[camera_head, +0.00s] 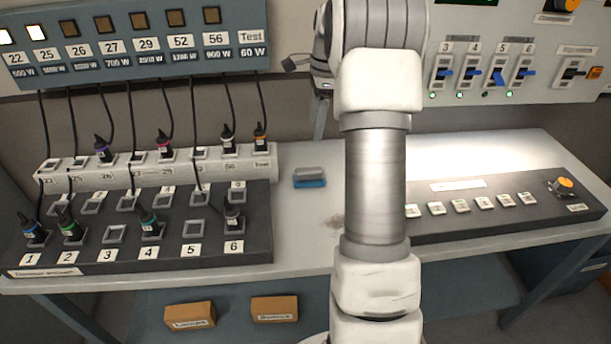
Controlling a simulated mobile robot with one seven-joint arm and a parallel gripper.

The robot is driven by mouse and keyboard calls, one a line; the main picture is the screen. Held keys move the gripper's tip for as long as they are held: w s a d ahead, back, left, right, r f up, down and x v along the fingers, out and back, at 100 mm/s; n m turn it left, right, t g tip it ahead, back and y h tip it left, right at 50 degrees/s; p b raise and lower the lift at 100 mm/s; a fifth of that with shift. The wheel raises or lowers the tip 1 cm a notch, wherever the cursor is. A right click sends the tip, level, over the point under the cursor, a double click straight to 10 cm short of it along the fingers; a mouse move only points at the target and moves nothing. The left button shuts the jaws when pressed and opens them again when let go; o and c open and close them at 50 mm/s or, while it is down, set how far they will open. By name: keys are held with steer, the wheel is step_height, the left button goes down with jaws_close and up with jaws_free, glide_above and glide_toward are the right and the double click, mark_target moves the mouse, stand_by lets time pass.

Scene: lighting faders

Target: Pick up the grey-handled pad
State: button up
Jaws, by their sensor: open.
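The grey-handled pad (310,177) lies on the white bench top, left of my arm. Its handle is grey and its lower part is blue. My gripper (319,112) shows only in part at the top middle, beside and behind my arm. It appears above and beyond the pad in the picture, apart from it, and is open. Most of the gripper is hidden by my arm, and I see nothing held in it.
A dark patch panel (173,256) with several plugs and cables fills the left of the bench (307,250). A dark fader console (470,232) stands at the right. A wall panel with switches (490,73) is behind. Bench around the pad is clear. Two brown boxes (190,315) (274,309) sit below.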

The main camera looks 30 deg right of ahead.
mark_target(310, 169)
steer(key=f, duration=0.4)
steer(key=a+f+b, duration=0.1)
steer(key=f, duration=0.2)
steer(key=f+b, duration=0.1)
steer(key=f, duration=0.3)
steer(key=shift+w+a+f, duration=0.15)
steer(key=shift+w+f, duration=0.15)
steer(key=shift+f+b, duration=0.65)
steer(key=shift+f, duration=2)
steer(key=c, duration=1.4)
step_height(310, 169, up, 10)
steer(key=shift+r+p, duration=0.1)
steer(key=shift+p, duration=0.9)
steer(key=o, duration=0.8)
steer(key=shift+c, duration=0.2)
steer(key=c, duration=0.6)
steer(key=shift+o, duration=0.2)
